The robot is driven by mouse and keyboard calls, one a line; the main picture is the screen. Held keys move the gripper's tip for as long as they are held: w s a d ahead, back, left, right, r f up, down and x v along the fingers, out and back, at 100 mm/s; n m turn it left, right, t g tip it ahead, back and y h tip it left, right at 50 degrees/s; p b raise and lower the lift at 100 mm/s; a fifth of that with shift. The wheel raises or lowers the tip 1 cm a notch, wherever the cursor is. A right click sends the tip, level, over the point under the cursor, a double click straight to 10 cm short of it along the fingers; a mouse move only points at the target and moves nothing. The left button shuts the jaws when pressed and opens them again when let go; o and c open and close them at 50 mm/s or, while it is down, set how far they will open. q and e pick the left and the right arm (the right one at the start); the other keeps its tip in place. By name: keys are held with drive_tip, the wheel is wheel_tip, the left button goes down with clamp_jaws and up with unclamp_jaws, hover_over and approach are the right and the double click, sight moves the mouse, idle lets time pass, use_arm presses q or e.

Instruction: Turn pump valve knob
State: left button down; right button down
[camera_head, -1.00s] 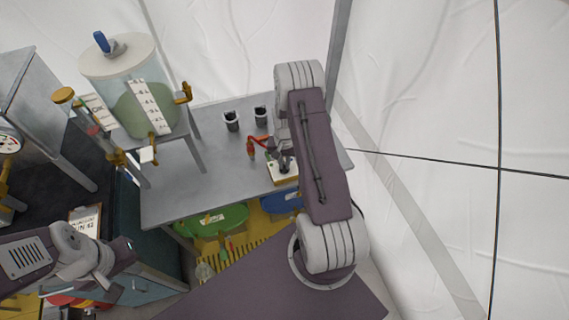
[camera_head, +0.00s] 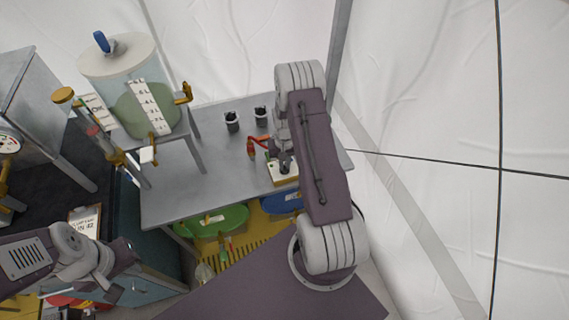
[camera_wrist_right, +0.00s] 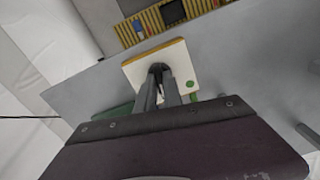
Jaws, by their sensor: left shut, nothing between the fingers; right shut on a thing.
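The dark pump valve knob (camera_wrist_right: 157,69) stands on a square white plate with a yellow edge (camera_wrist_right: 187,64) and a green dot, seen in the right wrist view. In the head view, the plate (camera_head: 286,180) lies near the right end of the grey table. My right gripper (camera_wrist_right: 162,82) reaches down over the plate with its fingers shut on the knob. In the head view my right arm partly hides this spot. My left gripper (camera_head: 104,285) is at the lower left, away from the plate, shut and empty; its fingertips are hard to make out.
A red angled part (camera_head: 257,144) lies left of the plate. Two dark cups (camera_head: 232,122) stand further back on the grey table (camera_head: 175,198). A clear tank (camera_head: 128,95) with a white lid stands on a raised stand at left. Green (camera_head: 220,220) and blue items sit below the front edge.

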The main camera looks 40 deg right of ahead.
sight(285, 166)
drive_tip(key=c, duration=1.5)
unclamp_jaws()
drive_tip(key=shift+r, duration=0.1)
wheel_tip(285, 166, up, 9)
drive_tip(key=shift+b, duration=0.4)
drive_tip(key=shift+a, duration=0.15)
